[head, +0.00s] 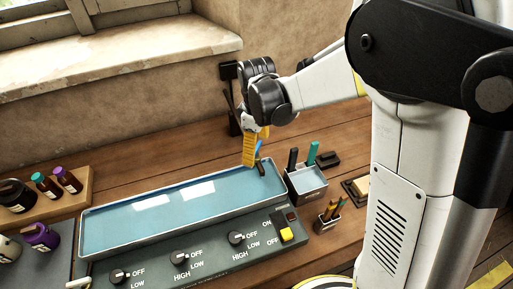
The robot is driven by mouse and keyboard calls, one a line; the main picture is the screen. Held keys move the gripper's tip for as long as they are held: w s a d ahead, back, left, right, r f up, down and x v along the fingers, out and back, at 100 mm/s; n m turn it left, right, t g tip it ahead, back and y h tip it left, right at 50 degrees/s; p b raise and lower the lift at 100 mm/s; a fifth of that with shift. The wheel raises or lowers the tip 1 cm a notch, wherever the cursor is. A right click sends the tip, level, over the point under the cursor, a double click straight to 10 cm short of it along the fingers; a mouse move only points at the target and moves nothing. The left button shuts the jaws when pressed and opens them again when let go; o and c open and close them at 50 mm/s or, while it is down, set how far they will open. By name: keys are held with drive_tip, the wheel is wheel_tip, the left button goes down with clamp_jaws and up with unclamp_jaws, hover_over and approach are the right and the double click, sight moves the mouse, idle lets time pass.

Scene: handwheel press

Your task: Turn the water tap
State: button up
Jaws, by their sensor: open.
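A small dark fitting (261,166) with a blue part (259,147) above it stands at the right end of the water basin (84,235). It looks like the water tap, but it is partly hidden behind my gripper. My gripper (254,152) has yellow fingers pointing down, right beside the blue part. It is open, with nothing seen between the fingers. I cannot tell whether a finger touches the tap.
A control panel with several black knobs (180,258) and a yellow switch (286,234) runs along the basin's front. Pen holders (307,181) stand to the right. Bottles (47,185) sit on a wooden rack at the left. The wooden bench behind the basin is mostly clear.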

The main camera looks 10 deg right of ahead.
drive_tip(key=c, duration=1.2)
drive_tip(key=shift+m, duration=0.3)
drive_tip(key=m, duration=0.4)
drive_tip(key=shift+m+b, duration=0.3)
drive_tip(key=shift+b, duration=0.1)
drive_tip(key=shift+m, duration=2.1)
drive_tip(key=o, duration=1.2)
